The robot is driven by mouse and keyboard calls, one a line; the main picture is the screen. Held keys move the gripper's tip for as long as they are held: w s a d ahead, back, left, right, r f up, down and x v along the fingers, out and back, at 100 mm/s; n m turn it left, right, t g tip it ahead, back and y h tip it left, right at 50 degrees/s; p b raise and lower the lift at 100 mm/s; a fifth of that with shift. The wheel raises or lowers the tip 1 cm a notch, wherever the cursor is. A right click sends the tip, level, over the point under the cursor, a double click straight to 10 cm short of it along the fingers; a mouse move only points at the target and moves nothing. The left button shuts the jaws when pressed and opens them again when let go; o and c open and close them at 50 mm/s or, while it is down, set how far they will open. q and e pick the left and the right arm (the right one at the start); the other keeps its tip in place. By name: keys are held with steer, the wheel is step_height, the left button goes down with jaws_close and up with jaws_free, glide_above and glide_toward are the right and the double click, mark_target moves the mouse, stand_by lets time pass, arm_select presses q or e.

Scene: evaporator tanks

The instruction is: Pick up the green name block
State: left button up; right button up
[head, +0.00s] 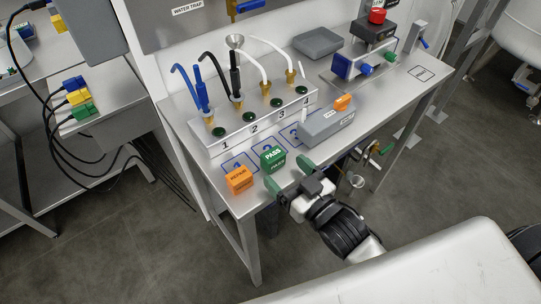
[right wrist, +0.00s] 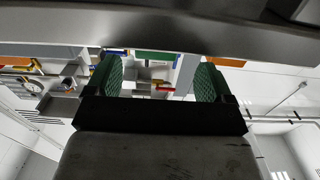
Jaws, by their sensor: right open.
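The green name block (head: 272,158), marked PASS, sits near the front edge of the metal table in the head view. My right gripper (head: 289,174) is open and empty, with its green-padded fingers apart just in front and to the right of the block. It does not grip the block. In the right wrist view the two fingers (right wrist: 159,80) are spread, and a green strip shows between and beyond them; I cannot tell for sure that it is the block. My left gripper is not in view.
An orange block (head: 238,179) sits just left of the green one on the table (head: 240,206). A grey block (head: 326,127) lies to the right. Behind stands a numbered rack (head: 232,138) with tubes and a funnel. A blue device (head: 350,66) stands farther back.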

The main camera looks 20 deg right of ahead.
steer(key=shift+r+p+x, duration=0.2)
steer(key=shift+p+x, duration=0.35)
steer(key=shift+x, duration=3.3)
steer(key=shift+d, duration=0.15)
steer(key=shift+c, duration=0.5)
steer(key=c, duration=0.9)
